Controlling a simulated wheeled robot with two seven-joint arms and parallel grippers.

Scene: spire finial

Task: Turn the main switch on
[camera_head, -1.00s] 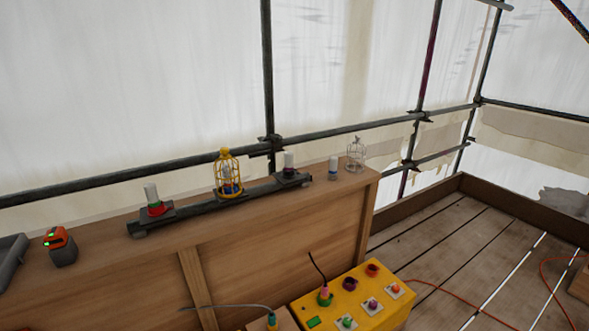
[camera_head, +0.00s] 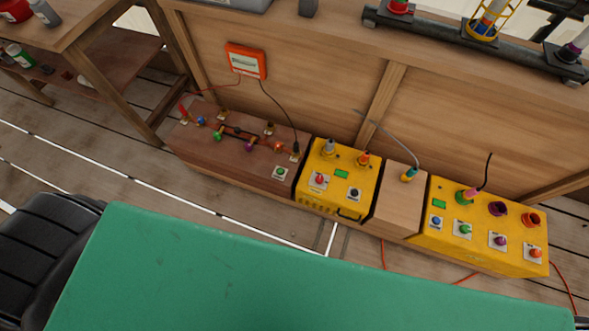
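A small yellow box (camera_head: 327,205) stands on the plank floor against the wooden panel. Its top carries a red knob (camera_head: 320,180) and a black knob (camera_head: 354,193) on pale plates, a green display and two plugs or sockets. A longer yellow box (camera_head: 480,250) to its right has several coloured knobs on pale plates, including a blue one (camera_head: 436,221). A brown wooden box (camera_head: 225,158) to the left has a green button (camera_head: 281,172). I cannot tell which control is the main switch, or its setting. Neither gripper shows.
An orange meter (camera_head: 245,60) hangs on the panel above, with leads to the brown box. A wooden bench (camera_head: 80,40) is at upper left. Orange cable (camera_head: 466,279) lies on the floor at right.

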